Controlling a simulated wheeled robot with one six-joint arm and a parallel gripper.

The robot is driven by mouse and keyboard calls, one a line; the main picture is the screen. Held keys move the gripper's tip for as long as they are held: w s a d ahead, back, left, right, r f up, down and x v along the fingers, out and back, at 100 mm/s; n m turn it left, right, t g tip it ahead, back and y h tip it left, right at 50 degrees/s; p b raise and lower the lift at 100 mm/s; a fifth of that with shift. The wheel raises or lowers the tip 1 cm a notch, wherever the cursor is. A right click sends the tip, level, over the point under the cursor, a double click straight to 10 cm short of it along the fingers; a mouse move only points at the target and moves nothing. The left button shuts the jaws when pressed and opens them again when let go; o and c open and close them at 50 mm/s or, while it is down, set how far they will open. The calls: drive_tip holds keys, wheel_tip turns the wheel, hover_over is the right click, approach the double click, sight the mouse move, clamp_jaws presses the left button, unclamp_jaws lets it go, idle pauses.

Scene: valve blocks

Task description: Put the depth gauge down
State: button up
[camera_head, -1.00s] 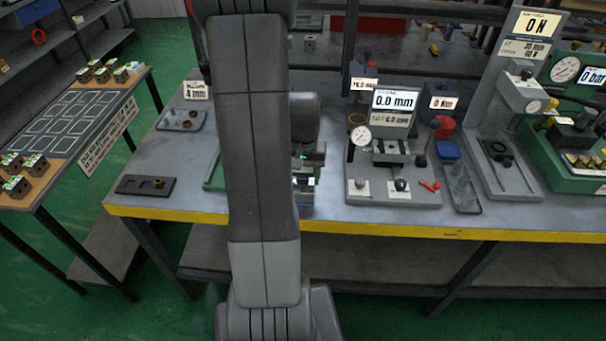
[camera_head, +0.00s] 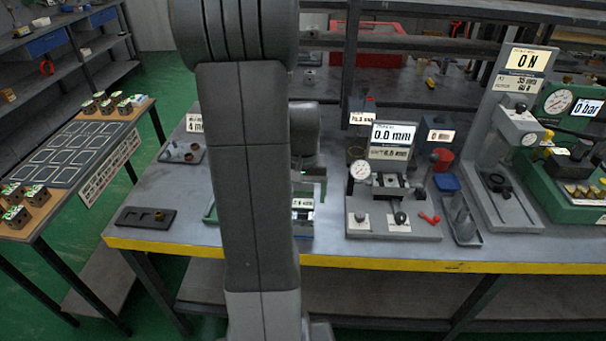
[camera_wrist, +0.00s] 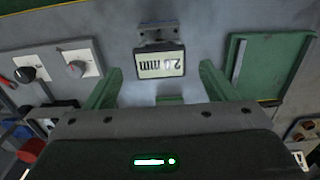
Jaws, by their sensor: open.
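The depth gauge (camera_wrist: 160,62) stands on the bench in the wrist view. Its small display reads about 2.0 mm, upside down, on a grey block. My gripper (camera_wrist: 160,76) is open. Its two green fingers are spread to the left and right of the gauge display, with gaps on both sides and nothing pinched. In the head view the small display of the gauge (camera_head: 303,203) shows beside my arm on the bench. My arm hides the fingers and much of that spot there.
A grey fixture (camera_head: 392,222) with a dial and a 0.0 mm screen stands to the right. A green plate (camera_wrist: 270,68) lies beside the gauge in the wrist view. A dark tray (camera_head: 145,218) lies to the left. The yellow bench edge (camera_head: 400,264) runs in front.

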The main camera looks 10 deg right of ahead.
sight(303, 203)
wheel_tip(303, 203, up, 6)
drive_tip(key=shift+r, duration=0.2)
idle(0.4)
wheel_tip(303, 203, down, 13)
drive_tip(key=shift+r, duration=0.1)
drive_tip(key=shift+f+b, duration=0.3)
drive_tip(key=shift+b, duration=0.3)
drive_tip(key=shift+r+p, duration=0.5)
drive_tip(key=shift+r, duration=0.1)
drive_tip(key=shift+f, duration=0.15)
